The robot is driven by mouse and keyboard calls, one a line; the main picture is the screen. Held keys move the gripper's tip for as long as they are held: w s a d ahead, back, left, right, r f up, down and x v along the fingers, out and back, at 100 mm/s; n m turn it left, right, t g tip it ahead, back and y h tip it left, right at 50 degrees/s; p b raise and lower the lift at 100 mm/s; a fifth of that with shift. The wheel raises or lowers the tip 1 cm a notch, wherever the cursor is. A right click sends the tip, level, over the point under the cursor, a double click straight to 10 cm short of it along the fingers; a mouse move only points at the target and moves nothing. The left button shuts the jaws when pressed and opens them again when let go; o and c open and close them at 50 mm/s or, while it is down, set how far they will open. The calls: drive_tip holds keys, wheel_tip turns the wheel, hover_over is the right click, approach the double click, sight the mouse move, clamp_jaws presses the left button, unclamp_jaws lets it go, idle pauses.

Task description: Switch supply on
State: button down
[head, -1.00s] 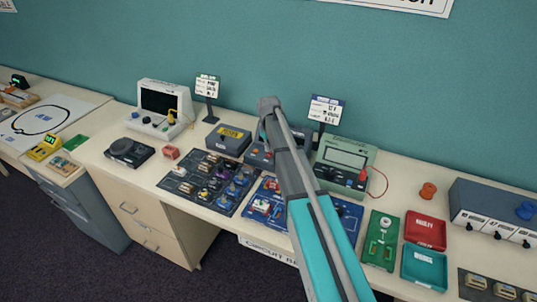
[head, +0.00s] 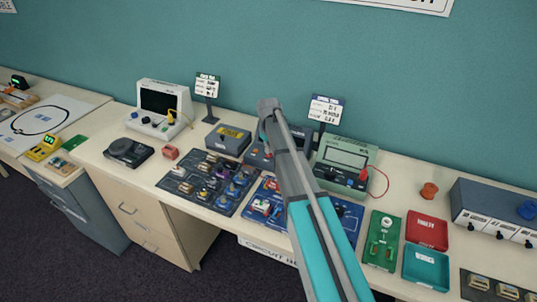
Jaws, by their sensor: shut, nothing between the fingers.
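A dark blue-grey box (head: 258,157) stands at the back of the table, mostly hidden behind my arm. It may be the supply, but I cannot read a label or see its switch. My arm crosses the picture from the bottom centre up to the back of the table, in front of this box. My gripper does not show; the arm itself hides the area behind it.
A dark box with a yellow label (head: 230,141) stands left of the hidden box. A green meter (head: 345,156) with a red lead stands right. Component boards (head: 208,183), a red tray (head: 426,231) and a teal tray (head: 426,268) lie in front. A long grey unit (head: 500,208) is far right.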

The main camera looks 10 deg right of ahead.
drive_tip(key=shift+f+b, duration=0.65)
drive_tip(key=shift+f, duration=0.05)
idle(0.5)
drive_tip(key=shift+r, duration=0.15)
drive_tip(key=shift+r+p, duration=3.4)
drive_tip(key=shift+p, duration=0.15)
drive_tip(key=s+m, duration=0.4)
drive_tip(key=s, duration=2.5)
drive_tip(key=shift+s+a+m, duration=0.15)
drive_tip(key=shift+a+m, duration=0.05)
drive_tip(key=shift+m, duration=0.2)
